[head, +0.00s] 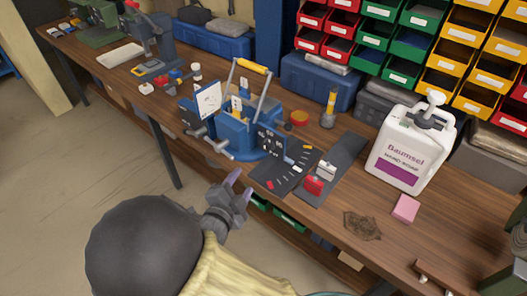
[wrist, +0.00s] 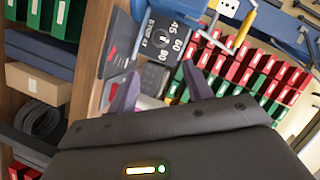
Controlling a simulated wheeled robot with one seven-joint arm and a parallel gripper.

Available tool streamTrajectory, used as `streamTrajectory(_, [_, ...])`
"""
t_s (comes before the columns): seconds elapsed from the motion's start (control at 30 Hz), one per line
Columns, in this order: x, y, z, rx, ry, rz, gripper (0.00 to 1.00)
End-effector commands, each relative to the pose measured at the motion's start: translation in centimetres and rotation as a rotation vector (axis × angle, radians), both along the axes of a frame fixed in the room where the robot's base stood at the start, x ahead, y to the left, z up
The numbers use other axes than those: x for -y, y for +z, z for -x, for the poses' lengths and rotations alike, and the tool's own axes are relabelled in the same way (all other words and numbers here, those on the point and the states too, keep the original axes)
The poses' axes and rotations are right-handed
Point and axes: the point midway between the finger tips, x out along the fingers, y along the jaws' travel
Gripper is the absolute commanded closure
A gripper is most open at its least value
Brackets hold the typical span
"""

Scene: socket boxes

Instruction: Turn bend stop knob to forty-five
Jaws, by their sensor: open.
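The blue bending machine (head: 236,133) stands on the workbench, with a yellow-gripped lever (head: 252,67) over it. On its near right side is a dark panel (head: 271,141) with white numbers. In the wrist view the same panel (wrist: 155,50) shows tilted, with "STOP AT" and 45, 60 and 90 readable. The bend stop knob is dark on dark, and I cannot tell its pointer setting. My gripper (head: 239,190) is open and empty, in front of the bench edge and below the panel. In the wrist view its fingers (wrist: 161,88) point towards the panel, apart from it.
A dark mat (head: 283,168) with small parts lies right of the machine, with a red block (head: 313,185) beside it. A soap jug (head: 408,150) and pink sponge (head: 405,208) stand farther right. Coloured bins (head: 400,30) line the back. The floor left of my arm is clear.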

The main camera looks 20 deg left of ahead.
Motion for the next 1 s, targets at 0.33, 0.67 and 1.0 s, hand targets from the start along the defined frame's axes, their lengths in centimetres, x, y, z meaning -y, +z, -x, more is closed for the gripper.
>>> streamTrajectory(0.33, [0.2, -0.5, -2.3, -0.001, -0.002, 0.002, 0.5])
streamTrajectory(0.67, [0.5, -1.7, -7.9, -0.002, -0.002, 0.002, 0.5])
streamTrajectory(1.0, [0.9, -3.0, -13.7, -0.002, -0.002, 0.002, 0.5])
